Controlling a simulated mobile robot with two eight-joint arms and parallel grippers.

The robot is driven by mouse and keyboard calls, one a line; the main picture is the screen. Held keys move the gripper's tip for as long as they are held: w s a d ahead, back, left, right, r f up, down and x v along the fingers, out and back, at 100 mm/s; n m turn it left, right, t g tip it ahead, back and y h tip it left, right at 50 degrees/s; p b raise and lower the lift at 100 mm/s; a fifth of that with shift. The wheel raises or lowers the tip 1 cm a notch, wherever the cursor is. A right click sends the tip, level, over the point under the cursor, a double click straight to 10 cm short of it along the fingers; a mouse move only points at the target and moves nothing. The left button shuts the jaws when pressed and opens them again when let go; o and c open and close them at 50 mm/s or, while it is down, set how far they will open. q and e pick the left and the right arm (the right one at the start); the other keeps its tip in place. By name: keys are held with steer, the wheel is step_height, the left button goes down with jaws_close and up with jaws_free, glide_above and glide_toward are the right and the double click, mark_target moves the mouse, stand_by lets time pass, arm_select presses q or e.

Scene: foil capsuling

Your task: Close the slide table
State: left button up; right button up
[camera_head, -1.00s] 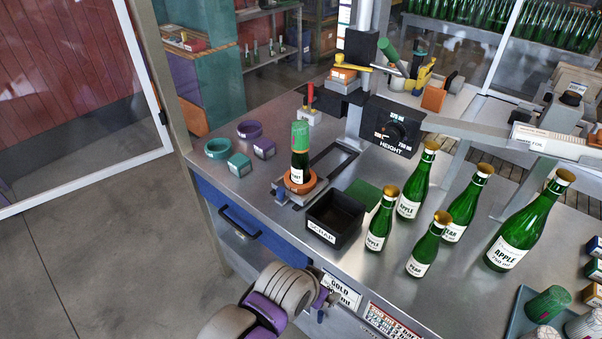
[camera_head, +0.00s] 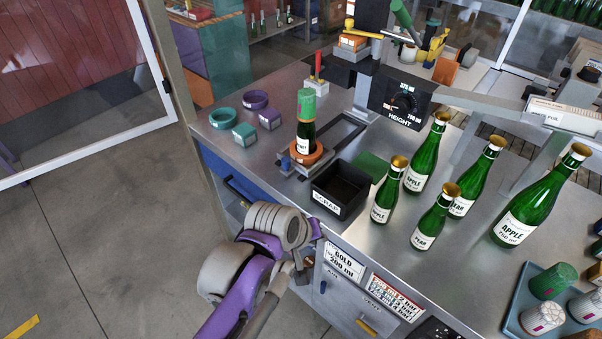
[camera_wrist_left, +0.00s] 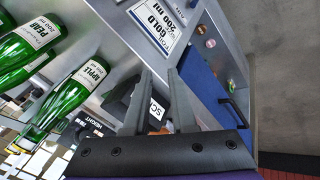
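The slide table (camera_head: 290,169) is a metal plate at the front end of a dark slotted rail (camera_head: 340,131) on the workbench. It carries an orange round holder (camera_head: 301,157), in which a small bottle (camera_head: 303,142) with a green foil cap (camera_head: 307,104) stands upright. The slide table lies apart from the machine column at the rail's far end. My left gripper (camera_head: 309,262) is by the bench's front face, below and right of the slide table and not touching it. In the left wrist view its two fingers (camera_wrist_left: 158,74) are apart with nothing between them. My right gripper is out of view.
A black scrap bin (camera_head: 341,190) stands right of the slide table, with several green bottles (camera_head: 424,158) beyond it. Teal and purple pieces (camera_head: 245,134) lie to the left. A blue drawer (camera_head: 238,190) with a dark handle is in the bench front. Floor at left is clear.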

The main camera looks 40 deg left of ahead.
arm_select(q)
steer(key=w+a+n, duration=0.1)
steer(key=a+n, duration=0.1)
steer(key=n, duration=0.2)
steer(key=w+a+n+b, duration=0.1)
steer(key=a+n, duration=0.2)
steer(key=n, duration=0.2)
steer(key=w+a+n+b, duration=0.1)
steer(key=a+n, duration=0.2)
steer(key=n, duration=0.1)
steer(key=shift+r+t+h, duration=0.3)
steer(key=shift+r+t, duration=0.1)
jaws_close()
steer(key=n+t+b, duration=0.2)
steer(key=n+b, duration=0.1)
steer(key=n, duration=0.9)
glide_toward(306, 176)
step_height(306, 176, down, 4)
steer(key=w, duration=0.2)
steer(key=w+p, duration=0.1)
steer(key=shift+w+d, duration=0.2)
steer(key=shift+d, duration=0.05)
steer(key=shift+w, duration=0.4)
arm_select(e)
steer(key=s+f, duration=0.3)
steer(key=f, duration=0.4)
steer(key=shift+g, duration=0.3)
